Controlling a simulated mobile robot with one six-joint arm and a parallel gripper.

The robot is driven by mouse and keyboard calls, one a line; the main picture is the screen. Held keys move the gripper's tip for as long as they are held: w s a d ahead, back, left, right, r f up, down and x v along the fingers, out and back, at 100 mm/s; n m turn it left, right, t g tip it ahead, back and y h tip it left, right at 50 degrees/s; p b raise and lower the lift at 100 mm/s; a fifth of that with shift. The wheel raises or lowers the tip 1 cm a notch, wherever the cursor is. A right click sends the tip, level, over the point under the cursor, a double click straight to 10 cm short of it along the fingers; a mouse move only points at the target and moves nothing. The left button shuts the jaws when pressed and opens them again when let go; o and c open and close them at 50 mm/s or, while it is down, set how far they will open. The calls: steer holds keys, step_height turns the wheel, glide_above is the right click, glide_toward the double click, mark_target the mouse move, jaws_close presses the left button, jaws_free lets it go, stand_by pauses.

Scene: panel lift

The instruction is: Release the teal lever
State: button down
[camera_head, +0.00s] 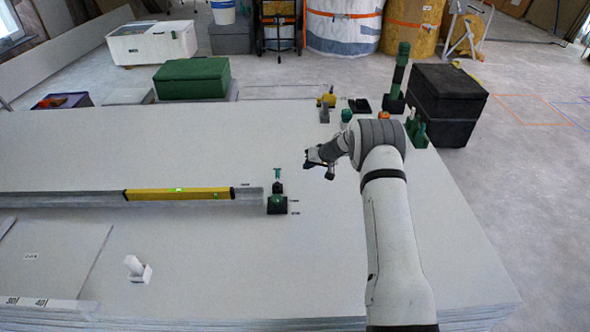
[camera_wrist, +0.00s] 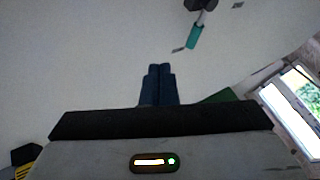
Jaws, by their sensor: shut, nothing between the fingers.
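The teal lever (camera_head: 278,173) stands up from a small dark clamp-like device with a green part (camera_head: 277,204) at the right end of a metal rail. In the wrist view the lever's teal handle (camera_wrist: 195,37) sits on a pale shaft leading to a dark body (camera_wrist: 200,4) at the top edge. My gripper (camera_head: 308,161) is to the right of the lever in the head view, apart from it. In the wrist view its blue fingertips (camera_wrist: 160,68) are together with nothing between them, below and left of the handle.
A yellow level (camera_head: 180,194) lies along the rail (camera_head: 60,199). A small white block-like piece (camera_head: 138,272) stands at the front left. Bottles and small tools stand at the back right, near a black box (camera_head: 447,104). The white panel around the device is mostly clear.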

mark_target(278, 177)
steer(key=b+x, duration=0.2)
steer(key=x, duration=0.7)
steer(key=shift+s+f+b, duration=0.1)
steer(key=shift+s+b, duration=0.05)
steer(key=shift+b, duration=0.25)
steer(key=a, duration=0.1)
steer(key=a+b, duration=0.1)
steer(key=a, duration=0.1)
steer(key=shift+a+r, duration=0.15)
steer(key=shift+r, duration=0.1)
steer(key=shift+a+r, duration=0.1)
steer(key=shift+a, duration=0.3)
